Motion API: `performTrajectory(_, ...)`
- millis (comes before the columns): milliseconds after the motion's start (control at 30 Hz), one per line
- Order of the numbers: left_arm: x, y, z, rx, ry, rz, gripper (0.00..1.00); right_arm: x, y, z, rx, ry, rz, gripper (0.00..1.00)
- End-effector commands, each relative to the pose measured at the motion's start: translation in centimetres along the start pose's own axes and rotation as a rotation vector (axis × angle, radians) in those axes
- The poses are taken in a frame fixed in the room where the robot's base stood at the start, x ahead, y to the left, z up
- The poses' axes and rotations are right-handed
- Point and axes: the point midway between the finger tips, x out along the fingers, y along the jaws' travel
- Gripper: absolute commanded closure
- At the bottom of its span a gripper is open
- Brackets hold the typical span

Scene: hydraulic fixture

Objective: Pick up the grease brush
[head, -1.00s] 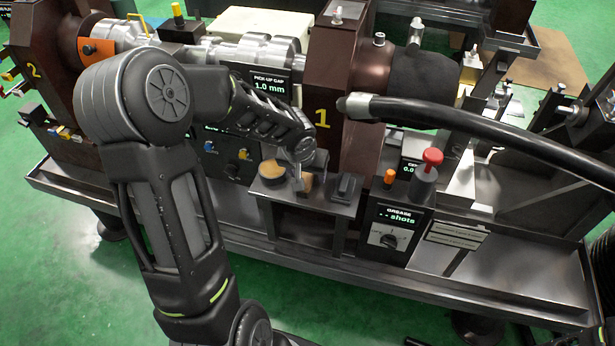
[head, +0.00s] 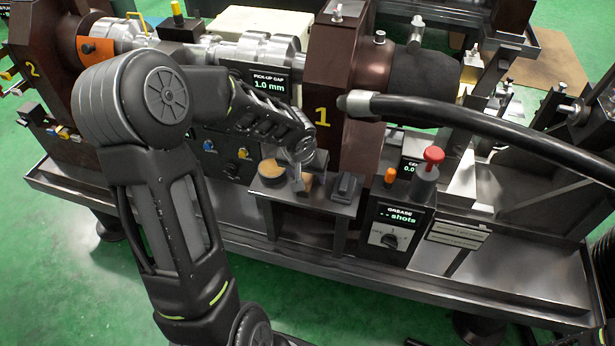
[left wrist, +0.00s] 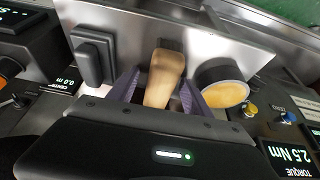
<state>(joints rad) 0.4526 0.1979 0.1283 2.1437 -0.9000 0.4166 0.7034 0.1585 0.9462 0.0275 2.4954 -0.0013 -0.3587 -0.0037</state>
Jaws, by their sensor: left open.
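The grease brush, with a tan wooden handle, shows in the left wrist view (left wrist: 163,80) between the two fingers of my left gripper (left wrist: 158,92). The fingers are apart, one on each side of the handle, with some room visible beside it. In the head view my left gripper (head: 299,172) points down at the small metal shelf (head: 335,207), and the brush (head: 305,185) shows only as a small brown patch there. The brush's lower end is hidden. My right gripper is not in view.
A round tin of yellowish grease (head: 271,172) sits left of the brush, and a dark block (head: 345,187) sits right of it. A grease box (head: 393,228) with a red button stands farther right. A thick black hose (head: 480,120) crosses above.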

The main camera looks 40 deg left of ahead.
Motion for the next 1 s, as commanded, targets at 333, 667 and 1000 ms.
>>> performTrajectory(333,-0.01,0.00,-0.01,0.000,0.000,0.000,0.47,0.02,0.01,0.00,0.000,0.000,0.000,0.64)
performTrajectory(667,0.00,0.00,-0.01,0.000,0.000,0.000,0.74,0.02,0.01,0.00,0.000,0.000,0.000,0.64)
performTrajectory(1000,0.00,-0.01,-0.01,0.000,0.000,0.000,1.00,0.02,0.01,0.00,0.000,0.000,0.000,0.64)
